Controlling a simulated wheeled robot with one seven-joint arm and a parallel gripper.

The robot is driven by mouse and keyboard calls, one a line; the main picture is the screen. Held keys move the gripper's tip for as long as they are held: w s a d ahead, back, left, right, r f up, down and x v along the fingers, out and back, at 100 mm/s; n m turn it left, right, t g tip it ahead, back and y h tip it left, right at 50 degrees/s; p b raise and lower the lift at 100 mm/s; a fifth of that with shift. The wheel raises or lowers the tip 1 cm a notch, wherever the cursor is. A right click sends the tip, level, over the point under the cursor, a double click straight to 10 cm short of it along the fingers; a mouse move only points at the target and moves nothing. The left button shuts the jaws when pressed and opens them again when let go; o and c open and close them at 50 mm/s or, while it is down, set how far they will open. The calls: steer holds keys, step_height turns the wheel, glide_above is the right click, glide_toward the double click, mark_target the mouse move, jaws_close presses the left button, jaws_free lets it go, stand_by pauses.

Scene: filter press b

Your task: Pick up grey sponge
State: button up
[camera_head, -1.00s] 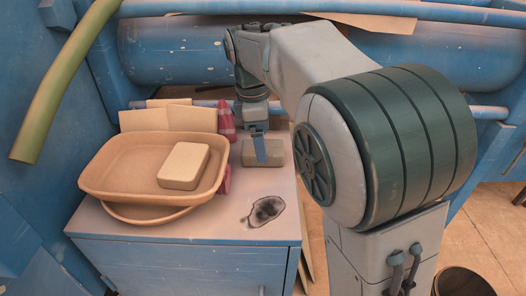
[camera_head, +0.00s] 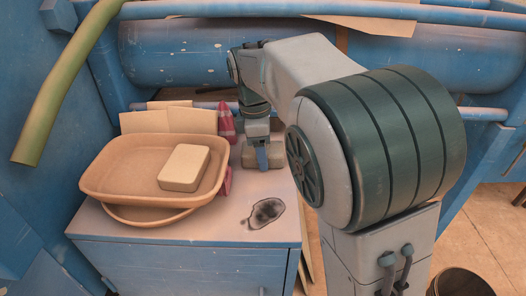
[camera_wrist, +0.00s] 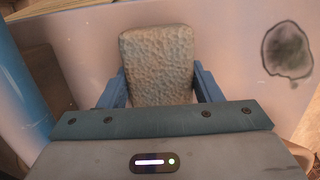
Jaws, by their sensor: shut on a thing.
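The grey sponge (camera_head: 276,155) is at the back right of the blue cabinet's pale top, partly hidden by my gripper. In the wrist view the sponge (camera_wrist: 157,62) is a rough grey-tan block with rounded corners.
A tan tray (camera_head: 120,185) holding a cream block (camera_head: 184,167) sits to the left on another dish. A dark stain (camera_head: 263,213) marks the cabinet top (camera_head: 215,225) in front. Pinkish-red things (camera_head: 226,125) stand close left of the sponge. Blue pipes (camera_head: 180,105) run behind.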

mark_target(269, 148)
steer(key=shift+r, duration=0.5)
steer(key=r, duration=0.1)
steer(key=d+r, duration=0.1)
steer(key=r, duration=0.1)
steer(key=shift+r+b, duration=0.25)
steer(key=shift+b, duration=0.15)
steer(key=s+d+r+b, duration=0.1)
steer(key=s+d+r, duration=0.1)
steer(key=d+r, duration=0.4)
steer(key=d, duration=0.4)
steer(key=shift+s+d+r, duration=0.15)
steer(key=shift+d+r, duration=0.05)
steer(key=shift+d, duration=0.05)
steer(key=shift+o, duration=0.3)
